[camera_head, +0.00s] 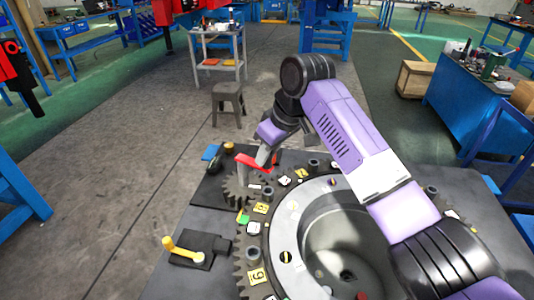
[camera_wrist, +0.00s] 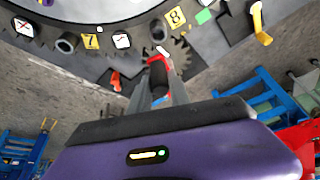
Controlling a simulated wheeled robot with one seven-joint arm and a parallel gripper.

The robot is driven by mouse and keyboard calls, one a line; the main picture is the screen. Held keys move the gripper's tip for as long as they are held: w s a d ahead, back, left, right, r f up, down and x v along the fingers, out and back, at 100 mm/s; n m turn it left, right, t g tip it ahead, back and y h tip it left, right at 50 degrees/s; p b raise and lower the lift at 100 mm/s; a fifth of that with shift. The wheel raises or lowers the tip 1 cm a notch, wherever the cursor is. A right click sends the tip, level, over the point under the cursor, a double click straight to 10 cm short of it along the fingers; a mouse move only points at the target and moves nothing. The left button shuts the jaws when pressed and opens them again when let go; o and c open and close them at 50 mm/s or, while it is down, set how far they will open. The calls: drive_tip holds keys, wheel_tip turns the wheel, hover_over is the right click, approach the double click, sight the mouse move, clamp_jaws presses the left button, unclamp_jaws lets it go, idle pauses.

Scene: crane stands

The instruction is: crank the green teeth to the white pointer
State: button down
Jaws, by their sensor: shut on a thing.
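A large dark ring gear (camera_head: 273,228) with numbered tags lies flat on the bench, and its edge also shows in the wrist view (camera_wrist: 60,62). A green patch (camera_head: 243,219) sits on its left rim and shows in the wrist view (camera_wrist: 205,16). A small gear (camera_head: 237,190) stands beside the ring, with a red crank (camera_head: 253,162) above it. My gripper (camera_head: 264,155) is shut on the crank's grip (camera_wrist: 158,78). A small white piece (camera_wrist: 163,51), perhaps the pointer, lies near the small gear, apart from the green patch. Its exact shape is unclear.
A yellow lever (camera_head: 180,249) on a dark block stands left of the ring. My arm covers part of the ring's right side. A stool (camera_head: 228,98) and small table (camera_head: 218,68) stand beyond the bench. A blue workbench (camera_head: 468,105) is at right.

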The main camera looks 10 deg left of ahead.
drive_tip(key=shift+w+d+n, duration=0.1)
drive_tip(key=shift+w+n, duration=0.15)
drive_tip(key=shift+n, duration=0.15)
idle(0.3)
